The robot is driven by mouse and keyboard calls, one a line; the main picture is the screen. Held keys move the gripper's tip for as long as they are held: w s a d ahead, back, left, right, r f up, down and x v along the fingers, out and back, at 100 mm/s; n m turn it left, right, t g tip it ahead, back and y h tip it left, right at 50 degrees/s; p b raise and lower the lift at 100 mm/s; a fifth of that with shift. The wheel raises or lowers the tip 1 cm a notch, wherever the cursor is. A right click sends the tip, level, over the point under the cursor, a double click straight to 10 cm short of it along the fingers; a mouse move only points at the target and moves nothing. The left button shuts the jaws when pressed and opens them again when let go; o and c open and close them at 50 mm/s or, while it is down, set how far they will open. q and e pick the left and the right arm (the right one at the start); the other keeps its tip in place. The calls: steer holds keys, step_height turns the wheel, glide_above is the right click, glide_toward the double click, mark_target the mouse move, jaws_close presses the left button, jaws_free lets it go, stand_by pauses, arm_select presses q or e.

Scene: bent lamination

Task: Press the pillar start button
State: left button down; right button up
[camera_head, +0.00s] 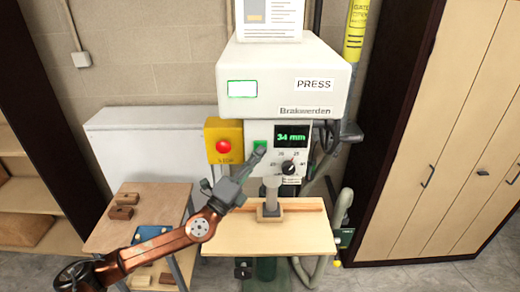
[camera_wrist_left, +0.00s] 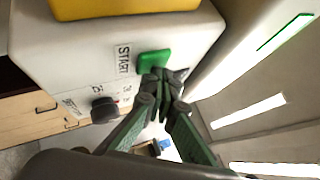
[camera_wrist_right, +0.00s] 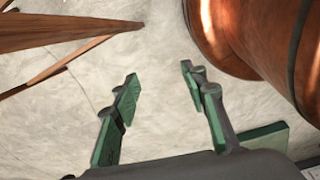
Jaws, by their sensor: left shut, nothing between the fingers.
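The green start button (camera_head: 260,146) is on the front of the white press, left of the green 34 mm display. In the left wrist view the green button (camera_wrist_left: 151,62) sits beside the word START. My left gripper (camera_head: 262,153) is shut and empty, its fingertips right at the button and covering its lower right part. In the left wrist view the shut fingertips (camera_wrist_left: 163,78) overlap the button's edge; I cannot tell whether they press it. My right gripper (camera_wrist_right: 160,82) is open and empty over the grey floor; it is not visible in the head view.
A red stop button (camera_head: 223,146) on a yellow box is left of the start button. A black knob (camera_head: 289,168) is below the display. The press table (camera_head: 290,240) is below. A side table (camera_head: 112,237) with wooden blocks stands left, a cabinet (camera_head: 440,150) right.

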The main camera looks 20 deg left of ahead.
stand_by(0.4)
arm_select(q)
steer(key=shift+s+d+p, duration=0.2)
steer(key=shift+s+p, duration=0.15)
steer(key=shift+s, duration=0.5)
steer(key=s+p, duration=0.1)
steer(key=s, duration=0.1)
steer(key=s+d+p, duration=0.1)
steer(key=s, duration=0.1)
steer(key=shift+s+d, duration=0.2)
steer(key=shift+s, duration=0.2)
steer(key=shift+f, duration=0.1)
